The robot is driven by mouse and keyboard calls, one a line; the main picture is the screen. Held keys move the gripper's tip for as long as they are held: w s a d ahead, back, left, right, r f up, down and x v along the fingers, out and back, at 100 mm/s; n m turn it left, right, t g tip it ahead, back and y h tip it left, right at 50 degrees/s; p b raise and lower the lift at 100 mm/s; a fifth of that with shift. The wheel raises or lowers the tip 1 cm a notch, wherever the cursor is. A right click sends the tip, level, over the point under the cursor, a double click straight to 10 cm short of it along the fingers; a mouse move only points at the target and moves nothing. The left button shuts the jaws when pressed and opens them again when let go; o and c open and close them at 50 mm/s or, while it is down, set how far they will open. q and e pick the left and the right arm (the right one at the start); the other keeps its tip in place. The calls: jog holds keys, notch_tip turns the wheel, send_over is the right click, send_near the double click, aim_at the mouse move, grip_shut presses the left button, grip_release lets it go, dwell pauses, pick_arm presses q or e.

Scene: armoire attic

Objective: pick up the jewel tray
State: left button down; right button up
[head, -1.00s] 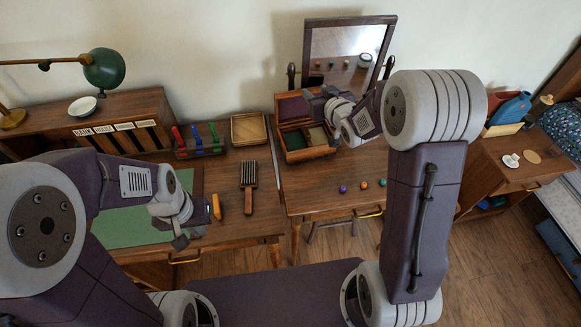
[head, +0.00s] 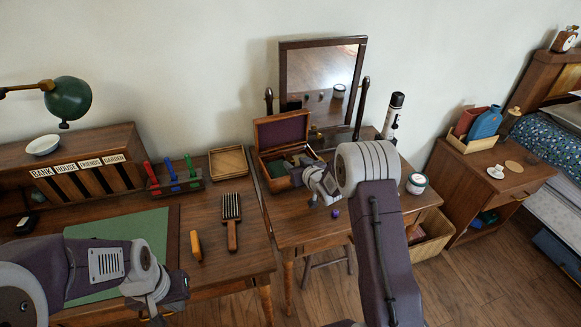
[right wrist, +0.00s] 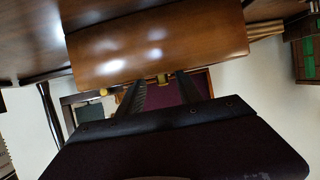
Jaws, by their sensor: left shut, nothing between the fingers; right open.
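The wooden jewel box (head: 265,163) stands on the dressing table below the mirror. Its lid (head: 281,128) is up and shows a purple lining. My left gripper (head: 166,312) is shut and empty near the desk's front edge.
The mirror (head: 322,78) stands behind the box. A spray can (head: 393,116) and a jar (head: 416,183) are to the right. A purple bead (head: 336,213) lies in front.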

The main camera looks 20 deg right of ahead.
aim_at(293, 162)
jog(key=x, duration=0.4)
jog(key=shift+w+a+f, duration=0.15)
jog(key=shift+a+f, duration=0.05)
jog(key=shift+f, duration=0.1)
jog(key=shift+r, duration=0.1)
jog(key=shift+c, duration=0.3)
grip_shut()
jog(key=shift+r, duration=0.1)
jog(key=shift+r, duration=0.3)
jog(key=r, duration=0.2)
jog(key=d+r, duration=0.1)
jog(key=r, duration=0.1)
jog(key=shift+s+r+p, duration=0.1)
jog(key=shift+s+p, duration=0.2)
jog(key=shift+p, duration=0.1)
jog(key=s+d+r+p, duration=0.2)
jog(key=s+d+r, duration=0.4)
jog(key=d, duration=0.2)
jog(key=shift+d, duration=0.3)
